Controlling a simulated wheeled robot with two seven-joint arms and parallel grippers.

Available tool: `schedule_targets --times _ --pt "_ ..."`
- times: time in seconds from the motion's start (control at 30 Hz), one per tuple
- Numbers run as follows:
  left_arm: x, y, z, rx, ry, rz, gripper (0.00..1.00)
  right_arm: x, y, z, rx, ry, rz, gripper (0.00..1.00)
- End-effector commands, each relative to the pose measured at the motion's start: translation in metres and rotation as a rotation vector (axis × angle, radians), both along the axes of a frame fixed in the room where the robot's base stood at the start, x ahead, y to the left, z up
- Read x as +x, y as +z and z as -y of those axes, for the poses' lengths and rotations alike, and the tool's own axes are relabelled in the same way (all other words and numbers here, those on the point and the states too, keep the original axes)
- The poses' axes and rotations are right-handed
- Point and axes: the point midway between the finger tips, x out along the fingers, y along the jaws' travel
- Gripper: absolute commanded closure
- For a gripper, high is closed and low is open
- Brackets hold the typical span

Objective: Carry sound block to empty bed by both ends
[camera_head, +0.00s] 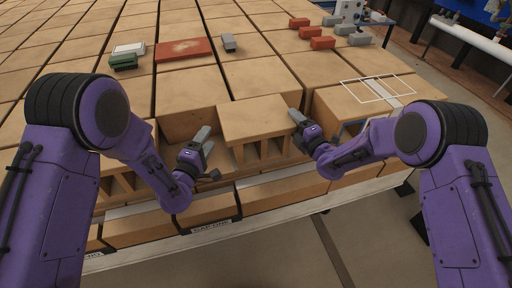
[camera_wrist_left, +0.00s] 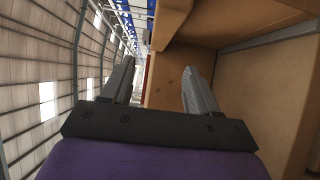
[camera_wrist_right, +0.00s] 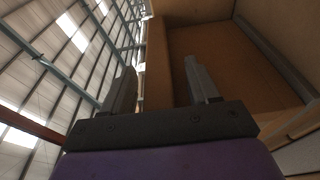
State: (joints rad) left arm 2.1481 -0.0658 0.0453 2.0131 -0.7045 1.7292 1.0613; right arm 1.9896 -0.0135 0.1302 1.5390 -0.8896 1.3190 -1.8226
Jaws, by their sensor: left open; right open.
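A tan hollow block (camera_head: 258,117) sits in the front row of the stack, its open cells facing me. My left gripper (camera_head: 203,143) is open by the block's left end. My right gripper (camera_head: 297,120) is open by its right end. In the left wrist view a brown block face shows behind the open fingers (camera_wrist_left: 160,88). The right wrist view also shows open fingers (camera_wrist_right: 160,88) beside a brown face. Whether any finger touches the block I cannot tell. A white outline (camera_head: 378,89) marks the top at the right; which place is the empty bed is unclear.
Many tan blocks fill the surface behind. A red plate (camera_head: 185,49), a green piece (camera_head: 123,62) and a small grey piece (camera_head: 228,42) lie on them. Several red pieces (camera_head: 322,43) lie at the back right. A labelled front rail (camera_head: 212,226) runs below.

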Motion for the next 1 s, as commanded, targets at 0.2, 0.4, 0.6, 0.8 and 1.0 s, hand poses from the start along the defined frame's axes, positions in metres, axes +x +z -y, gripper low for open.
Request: schedule_targets --times 0.2,0.4,0.6,0.8,1.0 --pt "-0.022 0.0 -0.005 0.0 -0.001 0.0 0.4 -0.002 0.0 0.001 0.0 0.0 0.0 0.4" --pt "-0.022 0.0 -0.005 0.0 -0.001 0.0 0.4 -0.034 0.0 0.02 -0.002 0.0 -0.003 0.4" --pt "-0.022 0.0 -0.005 0.0 -0.001 0.001 0.4 -0.077 0.0 0.046 0.0 -0.001 -0.002 0.4" --pt "-0.022 0.0 -0.005 0.0 -0.001 0.0 0.4 -0.101 0.0 0.059 -0.001 0.0 0.0 0.4" --pt "-0.022 0.0 -0.005 0.0 -0.001 0.0 0.4 -0.104 0.0 0.061 0.001 -0.001 0.001 0.4"
